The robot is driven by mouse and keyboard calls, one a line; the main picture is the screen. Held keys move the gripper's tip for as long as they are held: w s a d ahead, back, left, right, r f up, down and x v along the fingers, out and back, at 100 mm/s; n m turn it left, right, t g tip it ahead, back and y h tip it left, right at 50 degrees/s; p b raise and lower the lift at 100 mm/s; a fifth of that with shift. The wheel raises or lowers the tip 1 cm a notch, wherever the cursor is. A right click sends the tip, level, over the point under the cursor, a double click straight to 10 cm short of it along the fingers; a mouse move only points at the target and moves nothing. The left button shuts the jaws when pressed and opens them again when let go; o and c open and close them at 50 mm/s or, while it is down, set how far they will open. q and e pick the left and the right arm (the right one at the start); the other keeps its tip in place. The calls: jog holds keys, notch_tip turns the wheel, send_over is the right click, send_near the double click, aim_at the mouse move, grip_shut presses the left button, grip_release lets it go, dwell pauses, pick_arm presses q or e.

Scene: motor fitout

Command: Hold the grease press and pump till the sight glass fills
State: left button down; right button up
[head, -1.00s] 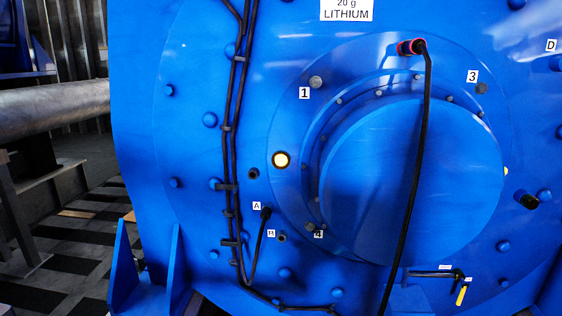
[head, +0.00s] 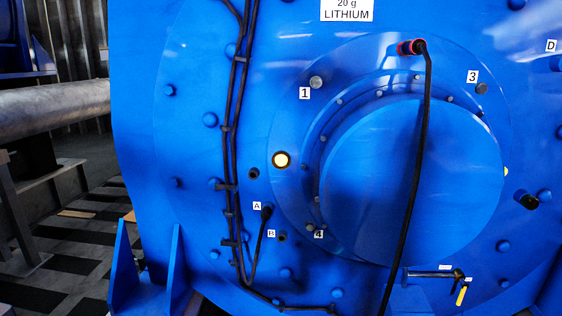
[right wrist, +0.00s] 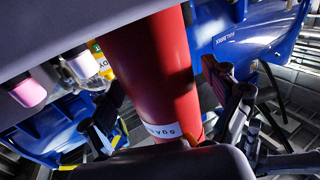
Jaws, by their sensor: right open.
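A thick red cylinder with a white label (right wrist: 165,130), which looks like the grease press, fills the middle of the right wrist view. My right gripper (right wrist: 166,112) is open, with dark finger parts on both sides of the cylinder; contact cannot be told. In the head view the round, pale-yellow lit sight glass (head: 281,160) sits on the blue motor face (head: 410,180). Its fill level is too small to tell. A black hose (head: 415,170) hangs from a red-ringed fitting (head: 411,47) at the top. Neither gripper shows in the head view.
A "20 g LITHIUM" sign (head: 346,10) is at the top of the motor. Black cables (head: 233,120) run down its left side. A yellow-tipped black handle (head: 461,294) is at lower right. A grey pipe (head: 55,103) and striped floor lie at left.

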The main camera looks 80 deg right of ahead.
jog(key=v, duration=1.1)
jog(key=shift+s, duration=0.15)
jog(key=shift+d, duration=0.15)
